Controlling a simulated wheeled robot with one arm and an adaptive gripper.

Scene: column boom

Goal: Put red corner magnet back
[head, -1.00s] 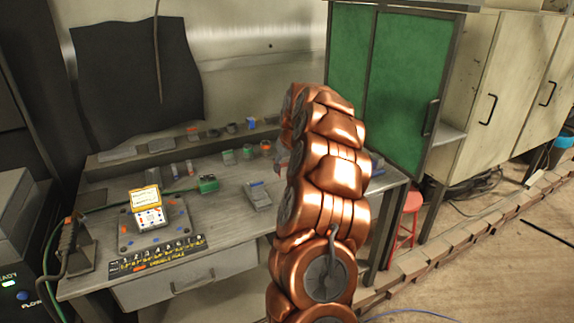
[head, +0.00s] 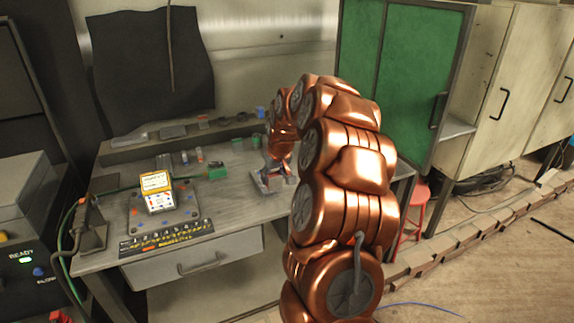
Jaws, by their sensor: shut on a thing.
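My arm bends down over the workbench, and my gripper (head: 276,174) is low over the bench at its right part, beside a flat grey device (head: 259,186). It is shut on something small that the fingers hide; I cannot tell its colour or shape. Whether it touches the device is unclear. A dark square plate (head: 181,221) with red and blue spots lies at the left of the bench. A small white box (head: 160,202) with coloured dots and a yellow-framed card (head: 154,181) stands on it. No red corner magnet can be made out for certain.
A dark strip with pale markings (head: 166,237) lies along the bench's front edge. A raised shelf (head: 125,154) runs along the back. A green cabinet (head: 417,85) and red stool (head: 415,205) are to the right.

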